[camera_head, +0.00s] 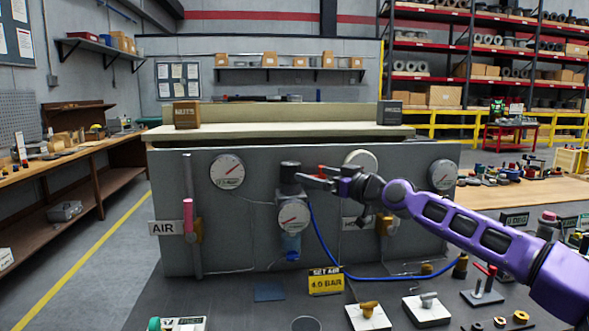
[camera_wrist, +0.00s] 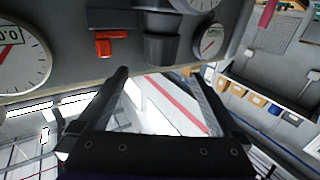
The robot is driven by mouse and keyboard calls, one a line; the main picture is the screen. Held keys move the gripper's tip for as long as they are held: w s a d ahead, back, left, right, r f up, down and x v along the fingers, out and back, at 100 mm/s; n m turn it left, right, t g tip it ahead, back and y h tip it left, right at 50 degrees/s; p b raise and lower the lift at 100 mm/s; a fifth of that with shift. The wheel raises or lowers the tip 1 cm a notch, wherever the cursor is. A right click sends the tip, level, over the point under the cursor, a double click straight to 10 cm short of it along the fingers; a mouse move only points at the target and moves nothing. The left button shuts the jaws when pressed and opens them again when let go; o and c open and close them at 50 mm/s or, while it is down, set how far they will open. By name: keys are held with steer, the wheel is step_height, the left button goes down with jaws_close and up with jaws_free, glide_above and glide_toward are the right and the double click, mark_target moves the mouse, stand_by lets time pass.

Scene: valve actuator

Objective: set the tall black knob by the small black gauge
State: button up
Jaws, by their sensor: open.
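The tall black knob (camera_head: 289,173) stands on top of the regulator on the grey panel, just above the small gauge (camera_head: 293,216) with its dark rim, white face and red needle. In the wrist view the knob (camera_wrist: 162,47) hangs upside down at top centre, with the small gauge (camera_wrist: 211,40) to its right. My gripper (camera_head: 304,180) comes in from the right, its fingertips beside the knob in the head view. In the wrist view my open gripper (camera_wrist: 158,75) has its fingers apart on either side below the knob's end. I cannot tell whether they touch it.
A red handle (camera_wrist: 104,43) sits close beside the knob. Larger dials (camera_head: 227,172) and a pink-handled lever (camera_head: 188,215) are on the panel (camera_head: 255,248). A blue hose (camera_head: 350,276) runs below. A yellow and black sign (camera_head: 326,281) reads SET AIR 4.0 BAR.

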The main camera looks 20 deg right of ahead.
mark_target(298, 170)
steer(key=x, duration=0.9)
steer(key=shift+c, duration=0.3)
steer(key=c, duration=1.3)
steer(key=shift+o, duration=0.2)
